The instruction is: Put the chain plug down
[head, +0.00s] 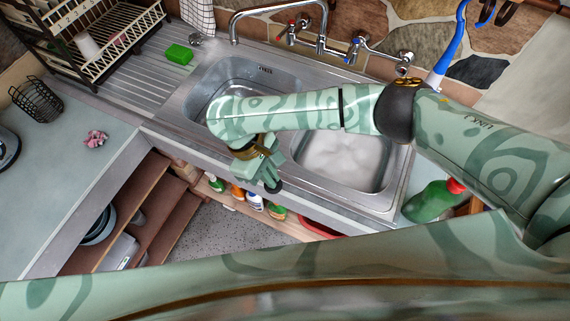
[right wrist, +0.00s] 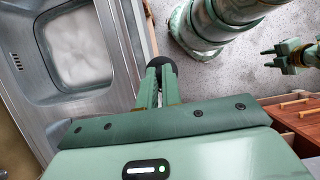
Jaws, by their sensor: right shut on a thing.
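The chain plug shows as a round black piece (head: 273,187) at the tips of my right gripper (head: 267,178). The right gripper is shut on it, just in front of the sink's front edge, above the open shelf and floor. In the right wrist view the black plug (right wrist: 161,67) sits between the fingertips (right wrist: 158,88), beside the sink's rim. No chain can be made out. The steel sink (head: 300,190) has two basins, the right one with whitish contents. My left gripper (right wrist: 272,58) shows only in the right wrist view, at the right, with its fingers apart and empty.
A green sponge (head: 179,54) lies on the drainboard by a dish rack (head: 95,45). A wire basket (head: 37,100) and a pink crumpled thing (head: 95,138) are on the left counter. A green bottle (head: 430,203) stands at right. Several bottles (head: 255,201) stand below the sink.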

